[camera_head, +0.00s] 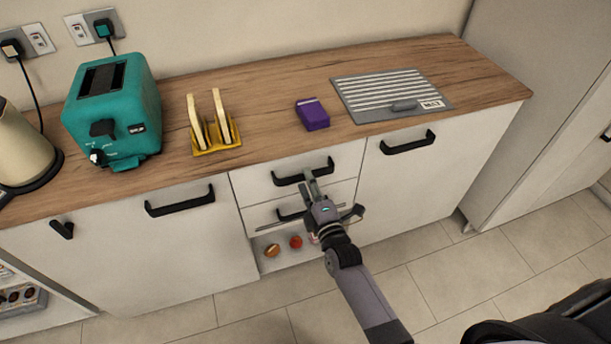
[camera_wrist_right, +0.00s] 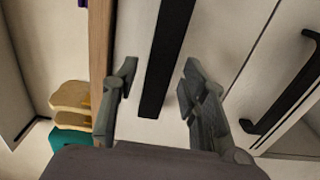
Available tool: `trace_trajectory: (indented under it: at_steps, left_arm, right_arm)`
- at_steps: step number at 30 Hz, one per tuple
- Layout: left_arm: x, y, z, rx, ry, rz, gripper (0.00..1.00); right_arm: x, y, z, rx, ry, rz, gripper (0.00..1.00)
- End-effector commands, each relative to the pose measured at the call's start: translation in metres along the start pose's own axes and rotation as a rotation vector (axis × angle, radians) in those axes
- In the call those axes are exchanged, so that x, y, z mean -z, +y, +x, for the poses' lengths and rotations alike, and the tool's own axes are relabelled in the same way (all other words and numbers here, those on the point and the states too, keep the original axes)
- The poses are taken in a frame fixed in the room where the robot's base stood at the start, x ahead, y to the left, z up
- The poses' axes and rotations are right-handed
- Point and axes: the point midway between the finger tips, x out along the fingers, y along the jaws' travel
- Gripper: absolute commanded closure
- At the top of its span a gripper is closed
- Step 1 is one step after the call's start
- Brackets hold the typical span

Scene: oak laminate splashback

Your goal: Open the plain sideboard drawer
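The sideboard has a white front with two stacked drawers in the middle. The plain upper drawer (camera_head: 345,165) looks shut and has a black bar handle (camera_head: 290,181). The lower drawer (camera_head: 262,217) also looks shut, its handle partly hidden by my right gripper. My right gripper (camera_head: 312,183) is at the upper handle, reaching in from the front. In the right wrist view its fingers (camera_wrist_right: 158,80) are spread apart, with the black handle (camera_wrist_right: 168,50) running between them. No finger clearly presses on the handle. My left gripper is not in view.
The wooden countertop (camera_head: 270,95) holds a teal toaster (camera_head: 115,110), toast rack (camera_head: 215,140), purple box (camera_head: 312,114) and grey slatted board (camera_head: 385,92). Cupboard doors with black handles (camera_head: 408,143) flank the drawers. An open niche below holds small round items (camera_head: 295,242). Tiled floor is clear in front.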

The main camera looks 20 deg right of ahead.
Motion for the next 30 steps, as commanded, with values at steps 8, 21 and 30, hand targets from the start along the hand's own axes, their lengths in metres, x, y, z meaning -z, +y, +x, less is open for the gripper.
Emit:
trace_trajectory:
  at_steps: [8, 21, 30]
  left_arm:
    - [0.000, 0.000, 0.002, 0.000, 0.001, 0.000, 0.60]
    - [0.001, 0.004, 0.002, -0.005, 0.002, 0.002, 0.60]
    - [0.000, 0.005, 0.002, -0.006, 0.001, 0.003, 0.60]
  right_arm:
    - [0.000, 0.000, 0.026, 0.000, 0.000, 0.001, 0.60]
    - [0.000, 0.000, 0.027, 0.001, 0.000, 0.000, 0.70]
    - [0.000, -0.001, 0.027, 0.001, 0.000, 0.000, 0.90]
